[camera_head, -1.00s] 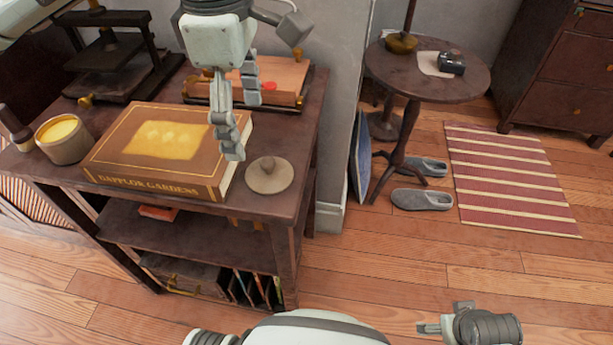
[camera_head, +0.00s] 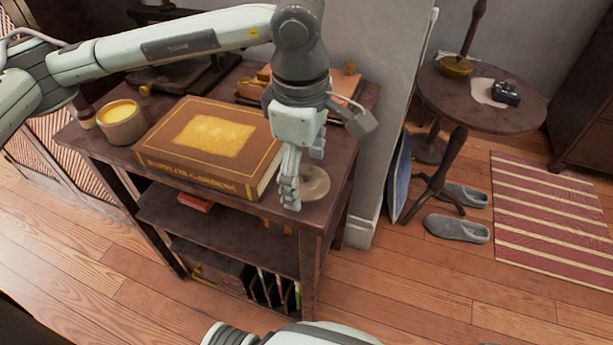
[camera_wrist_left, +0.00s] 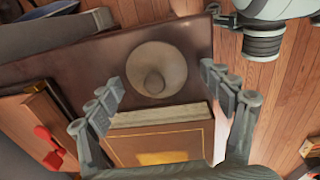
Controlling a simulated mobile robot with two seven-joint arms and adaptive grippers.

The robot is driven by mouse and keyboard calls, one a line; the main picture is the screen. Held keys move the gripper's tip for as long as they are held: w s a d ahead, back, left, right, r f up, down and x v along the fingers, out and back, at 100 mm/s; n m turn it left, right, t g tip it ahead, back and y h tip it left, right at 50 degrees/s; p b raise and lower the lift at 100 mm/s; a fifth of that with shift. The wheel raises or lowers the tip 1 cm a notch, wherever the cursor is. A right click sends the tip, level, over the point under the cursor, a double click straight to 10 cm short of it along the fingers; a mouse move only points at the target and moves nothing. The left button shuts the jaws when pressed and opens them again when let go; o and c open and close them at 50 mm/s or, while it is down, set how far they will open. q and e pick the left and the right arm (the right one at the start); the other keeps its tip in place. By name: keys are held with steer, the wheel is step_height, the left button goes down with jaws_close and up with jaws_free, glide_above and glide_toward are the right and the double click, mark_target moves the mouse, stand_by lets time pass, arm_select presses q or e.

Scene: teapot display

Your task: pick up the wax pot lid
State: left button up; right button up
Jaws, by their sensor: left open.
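The wax pot lid (camera_head: 318,184) is a round, flat, beige disc with a small knob. It lies on the dark wooden shelf top (camera_head: 238,207), right of the thick book (camera_head: 190,136). My left gripper (camera_head: 303,177) hangs over the lid and hides part of it in the head view. In the left wrist view the lid (camera_wrist_left: 172,62) shows whole, with its knob between the lines of my open fingers (camera_wrist_left: 163,82). The fingers look apart from the lid and hold nothing. The wax pot (camera_head: 122,122), with yellow wax, stands left of the book. My right gripper is not in view.
The book lies close beside the lid. A wooden box (camera_head: 345,88) is behind my left gripper. A wall edge (camera_head: 385,130) rises right of the shelf. A round side table (camera_head: 450,95), slippers (camera_head: 457,228) and a striped rug (camera_head: 550,205) are farther right.

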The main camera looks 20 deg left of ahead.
arm_select(q)
steer(key=c, duration=1.5)
steer(key=shift+o, duration=0.2)
steer(key=shift+s, duration=0.15)
jaws_close()
